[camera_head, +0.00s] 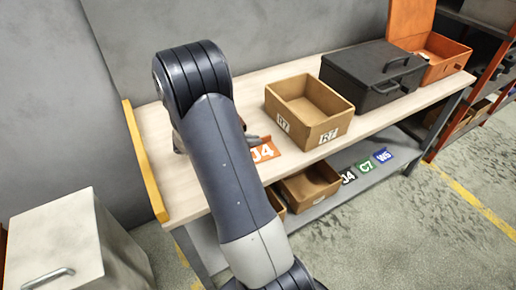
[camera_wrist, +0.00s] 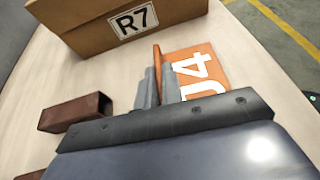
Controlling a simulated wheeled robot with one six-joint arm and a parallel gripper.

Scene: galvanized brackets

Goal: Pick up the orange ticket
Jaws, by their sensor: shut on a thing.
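The orange ticket (camera_head: 265,151) with white "J4"-like lettering is at the bench top, left of the cardboard box marked R7. It also shows in the wrist view (camera_wrist: 205,66), with an upright orange edge between the fingers. My gripper (camera_wrist: 159,85) is shut on that upright part. In the head view my gripper (camera_head: 253,139) is mostly hidden behind my arm, with a grey finger showing beside the ticket. I cannot tell whether the ticket touches the bench top.
The R7 box (camera_head: 329,126) is close beside the ticket. A black case (camera_head: 372,78) and an orange toolbox (camera_head: 441,62) stand farther right on the bench (camera_head: 270,79). A yellow edge strip (camera_head: 144,160) bounds its left end.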

